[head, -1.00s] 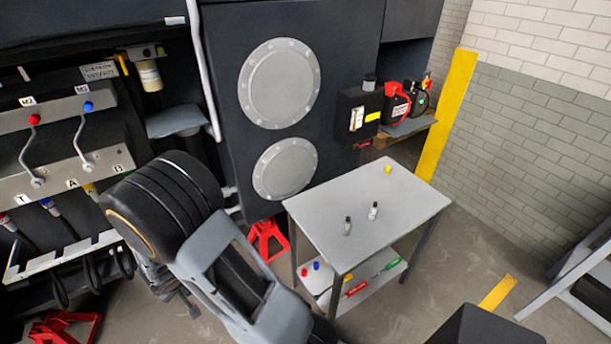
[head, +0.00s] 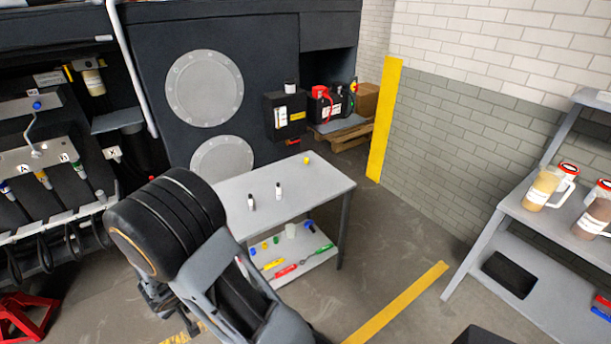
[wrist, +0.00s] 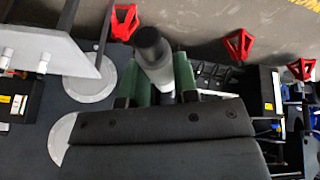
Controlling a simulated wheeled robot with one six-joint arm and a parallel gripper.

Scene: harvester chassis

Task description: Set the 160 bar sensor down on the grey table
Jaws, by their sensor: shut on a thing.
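The held sensor (wrist: 152,48), a dark-capped grey cylinder, shows in the wrist view between the green-padded fingers of my gripper (wrist: 160,78). My gripper is shut on it, and it is clear of any surface. Its label is not readable. In the head view my gripper and the sensor are hidden behind my arm. The grey table (head: 318,184) stands just right of my arm in the head view. Its edge also shows at upper left in the wrist view (wrist: 75,60), apart from my gripper.
Two small sensor-like cylinders (head: 251,202) (head: 278,192) and a yellow piece (head: 307,160) stand on the tabletop. Its right and front parts are clear. Tools lie on the lower shelf (head: 310,262). A rack (head: 520,225) with jugs stands right. Red stands (wrist: 238,45) are on the floor.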

